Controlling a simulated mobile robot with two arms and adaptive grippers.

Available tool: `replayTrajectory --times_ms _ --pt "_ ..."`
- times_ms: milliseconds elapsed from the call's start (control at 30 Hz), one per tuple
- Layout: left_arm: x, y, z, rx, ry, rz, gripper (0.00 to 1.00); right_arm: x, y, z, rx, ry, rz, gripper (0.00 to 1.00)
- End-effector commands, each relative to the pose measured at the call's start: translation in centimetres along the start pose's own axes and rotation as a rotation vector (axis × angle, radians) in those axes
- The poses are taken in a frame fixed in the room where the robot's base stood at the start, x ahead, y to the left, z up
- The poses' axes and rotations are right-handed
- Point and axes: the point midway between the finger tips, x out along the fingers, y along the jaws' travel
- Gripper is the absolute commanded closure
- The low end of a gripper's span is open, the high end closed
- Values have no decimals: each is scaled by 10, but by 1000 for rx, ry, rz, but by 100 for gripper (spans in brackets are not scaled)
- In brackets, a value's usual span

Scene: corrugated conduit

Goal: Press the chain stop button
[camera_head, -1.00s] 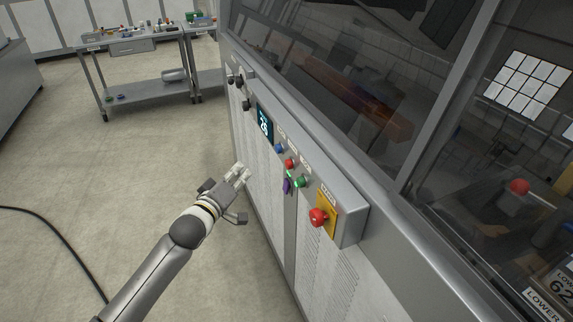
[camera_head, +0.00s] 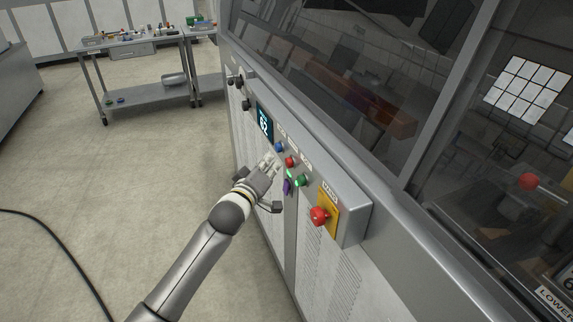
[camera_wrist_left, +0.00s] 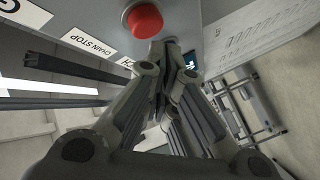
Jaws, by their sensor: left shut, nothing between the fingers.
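The red chain stop button (camera_head: 291,161) is a round cap on the grey control panel, between a blue button (camera_head: 279,147) and a green one (camera_head: 301,181). In the left wrist view the red button (camera_wrist_left: 144,19) is at the top, with a white CHAIN STOP label (camera_wrist_left: 89,46) to its lower left. My left gripper (camera_head: 272,159) is shut and empty, its fingertips just left of the red button in the head view. In the wrist view its fingertips (camera_wrist_left: 172,48) are just below and right of the button. I cannot tell whether they touch the panel. My right gripper is not in view.
A red mushroom button on a yellow plate (camera_head: 328,211) sits at the panel's near end. A purple-handled switch (camera_head: 287,187) is below the green button. A lit display (camera_head: 264,122) and black knobs lie farther along. Open floor (camera_head: 130,190) is at the left; a cart (camera_head: 150,99) stands behind.

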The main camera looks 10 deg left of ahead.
Motion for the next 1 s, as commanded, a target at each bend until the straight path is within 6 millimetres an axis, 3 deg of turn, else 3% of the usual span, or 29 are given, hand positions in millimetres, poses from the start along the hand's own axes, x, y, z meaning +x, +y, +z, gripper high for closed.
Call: replayTrajectory --times_ms 1000 --pt "0 0 0 0 0 0 100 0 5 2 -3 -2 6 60"
